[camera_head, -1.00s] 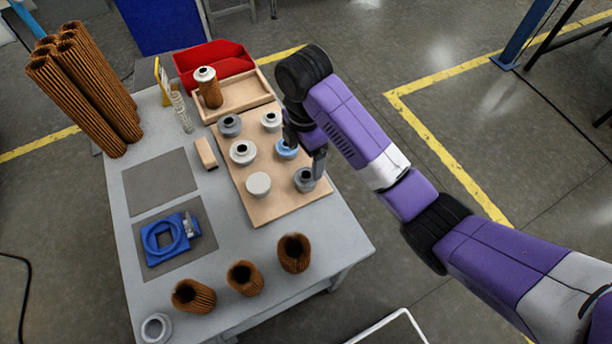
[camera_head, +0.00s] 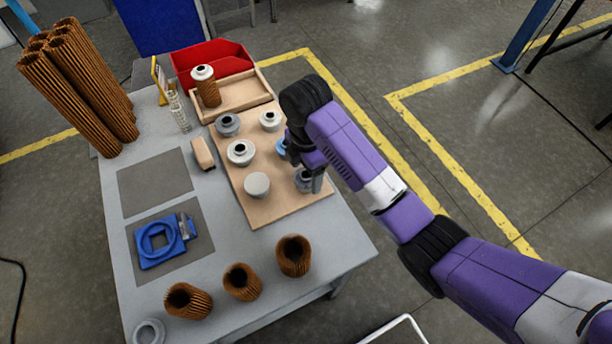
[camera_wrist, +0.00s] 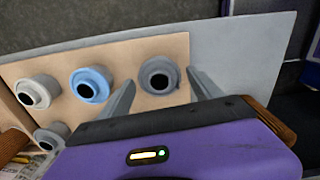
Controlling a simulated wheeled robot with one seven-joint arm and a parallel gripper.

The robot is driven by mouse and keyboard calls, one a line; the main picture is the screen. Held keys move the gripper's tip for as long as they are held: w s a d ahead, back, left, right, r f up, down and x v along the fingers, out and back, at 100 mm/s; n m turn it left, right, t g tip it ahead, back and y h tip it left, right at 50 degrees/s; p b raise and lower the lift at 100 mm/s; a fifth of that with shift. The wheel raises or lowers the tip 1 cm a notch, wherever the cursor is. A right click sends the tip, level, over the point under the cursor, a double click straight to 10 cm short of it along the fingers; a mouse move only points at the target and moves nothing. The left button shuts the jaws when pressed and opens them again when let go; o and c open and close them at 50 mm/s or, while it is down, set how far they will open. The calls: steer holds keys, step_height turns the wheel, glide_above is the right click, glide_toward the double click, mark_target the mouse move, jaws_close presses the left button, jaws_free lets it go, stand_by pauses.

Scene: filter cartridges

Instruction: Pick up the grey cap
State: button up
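A grey cap (camera_wrist: 158,75) with a dark round hole sits on the wooden board (camera_wrist: 185,48). In the head view this cap (camera_head: 301,182) is at the board's near right corner, partly hidden by my gripper (camera_head: 312,178). In the wrist view my gripper (camera_wrist: 160,84) is open, with one finger on each side of the cap and gaps visible. I cannot tell whether the fingertips reach down around it. Another grey cap (camera_head: 228,125) stands at the board's far left.
A blue cap (camera_head: 281,147) is beside my gripper, and several white caps share the board. Brown pleated cartridges (camera_head: 241,281) stand along the table's near edge. A blue fixture (camera_head: 160,242) lies on a grey mat at left. A red bin (camera_head: 213,62) is at the back.

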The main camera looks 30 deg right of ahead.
steer(key=c, duration=1)
steer(key=shift+r, duration=0.1)
